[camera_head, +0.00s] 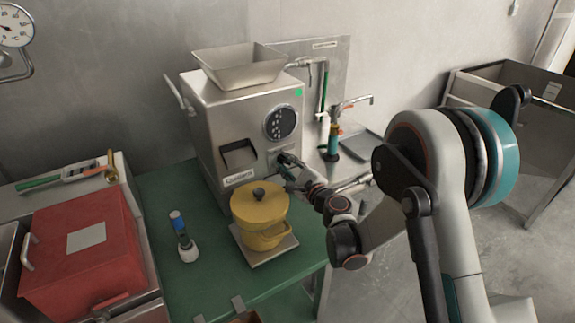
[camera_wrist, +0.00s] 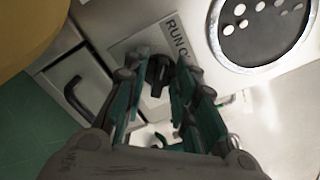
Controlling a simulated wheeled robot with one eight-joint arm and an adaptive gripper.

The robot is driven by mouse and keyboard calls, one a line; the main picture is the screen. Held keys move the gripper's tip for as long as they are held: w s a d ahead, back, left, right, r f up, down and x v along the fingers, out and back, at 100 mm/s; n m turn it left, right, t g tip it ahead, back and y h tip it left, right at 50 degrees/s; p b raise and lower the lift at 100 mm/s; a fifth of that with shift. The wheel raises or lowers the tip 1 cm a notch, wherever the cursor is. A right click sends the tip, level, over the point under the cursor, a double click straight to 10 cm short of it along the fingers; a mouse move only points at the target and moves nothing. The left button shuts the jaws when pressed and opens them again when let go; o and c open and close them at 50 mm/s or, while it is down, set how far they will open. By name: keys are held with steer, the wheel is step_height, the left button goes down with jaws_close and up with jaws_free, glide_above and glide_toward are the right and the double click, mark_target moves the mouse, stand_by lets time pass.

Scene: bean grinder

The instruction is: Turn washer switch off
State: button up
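A steel machine (camera_head: 215,130) with a hopper on top stands on the green table. A black rotary switch (camera_wrist: 158,76) sits on a small plate on its front; part of a label reading "RUN" shows beside it. My gripper (camera_wrist: 150,82) is open, with one finger on each side of the switch knob. The right finger is close to the knob; I cannot tell whether it touches. In the head view my gripper (camera_head: 287,163) reaches the machine's front below the round perforated disc (camera_head: 281,123), and the switch is mostly hidden there.
A yellow lidded pot (camera_head: 259,212) stands on a small tray in front of the machine, close to my gripper. A blue-and-white bottle-like item (camera_head: 182,238) and a red box (camera_head: 84,250) are to the left. A hose and tap (camera_head: 334,115) are behind at right.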

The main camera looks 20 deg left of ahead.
jaws_close()
steer(key=shift+m, duration=0.3)
steer(key=m+b, duration=0.2)
steer(key=m, duration=0.2)
steer(key=shift+m, duration=0.3)
steer(key=shift+w+d+r+m+b, duration=0.1)
steer(key=shift+m+b, duration=0.35)
steer(key=shift+m, duration=1.85)
steer(key=shift+o, duration=1.9)
jaws_free()
